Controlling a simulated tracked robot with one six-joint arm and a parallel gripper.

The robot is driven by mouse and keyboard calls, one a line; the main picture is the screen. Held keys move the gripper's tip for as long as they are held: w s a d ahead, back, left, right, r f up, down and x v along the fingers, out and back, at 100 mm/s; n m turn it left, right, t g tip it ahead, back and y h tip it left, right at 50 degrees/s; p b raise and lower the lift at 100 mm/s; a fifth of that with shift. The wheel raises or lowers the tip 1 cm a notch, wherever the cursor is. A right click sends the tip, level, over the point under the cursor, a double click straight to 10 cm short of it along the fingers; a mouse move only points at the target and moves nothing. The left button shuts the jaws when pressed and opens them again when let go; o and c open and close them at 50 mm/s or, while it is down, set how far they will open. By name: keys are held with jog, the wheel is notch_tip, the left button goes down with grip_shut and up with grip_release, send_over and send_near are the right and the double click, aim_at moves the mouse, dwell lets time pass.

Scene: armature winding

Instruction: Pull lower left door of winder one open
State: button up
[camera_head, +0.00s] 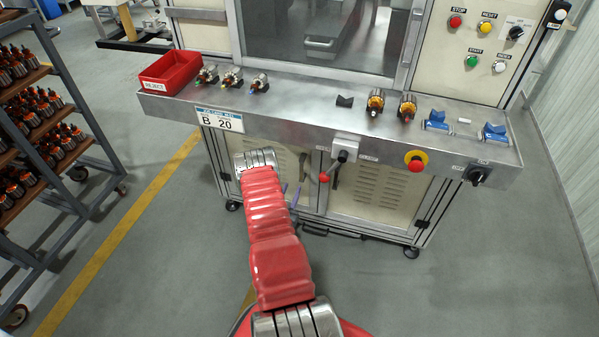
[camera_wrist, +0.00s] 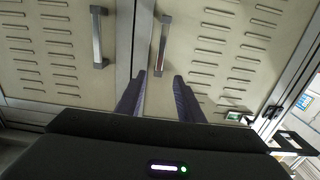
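The lower left door (camera_head: 284,162) of the winder is a cream louvred panel, partly hidden behind my red arm in the head view. The wrist view appears turned over, so this door (camera_wrist: 215,50) shows there on the right. Its metal bar handle (camera_wrist: 161,42) stands near the seam. The door looks shut. My gripper (camera_wrist: 160,76) is open, its two dark purple fingers apart, with the handle's end showing between the fingertips. I cannot tell whether they touch it. The gripper (camera_head: 291,192) is small and partly hidden in the head view.
The lower right door (camera_head: 368,190) is shut; its handle (camera_wrist: 98,38) is close beside the gripper. Above, the metal worktop (camera_head: 310,103) overhangs, with a red knob (camera_head: 324,178) and an emergency stop (camera_head: 416,160). A rack (camera_head: 75,105) stands left. Floor on the right is clear.

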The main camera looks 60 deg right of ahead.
aim_at(301, 167)
jog(key=d, duration=0.4)
jog(key=w+d, duration=0.1)
jog(key=d, duration=0.2)
jog(key=w+d, duration=0.1)
jog(key=d, duration=0.3)
jog(key=shift+d, duration=0.35)
jog(key=shift+c, duration=0.6)
grip_shut()
jog(key=shift+a, duration=0.1)
